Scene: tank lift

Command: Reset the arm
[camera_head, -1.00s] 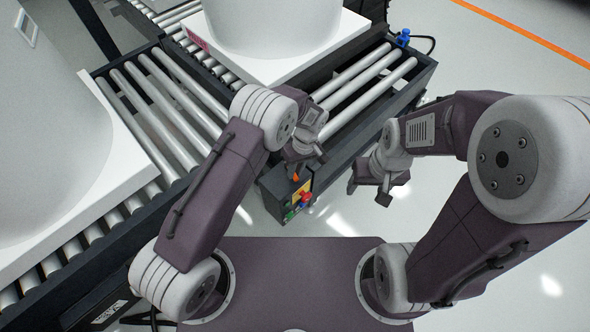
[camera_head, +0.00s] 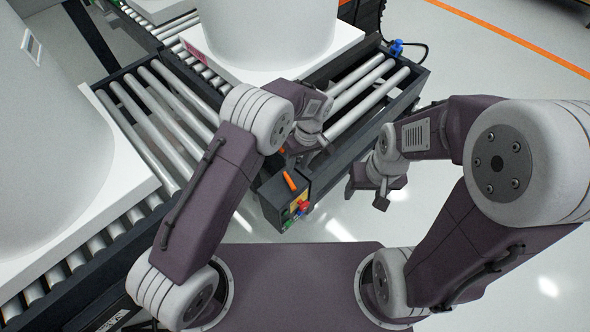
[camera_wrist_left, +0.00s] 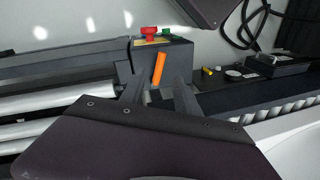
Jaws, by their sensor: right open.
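My left arm reaches from the lower left. My right gripper (camera_head: 372,192) is open and empty over the floor, right of the box.
A large white tank (camera_head: 265,30) stands on a white base on the rollers at the back. Another white tank (camera_head: 45,130) stands at the left. A red button (camera_head: 304,206) and a green one sit on the box front. The floor (camera_head: 480,60) at the right is clear.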

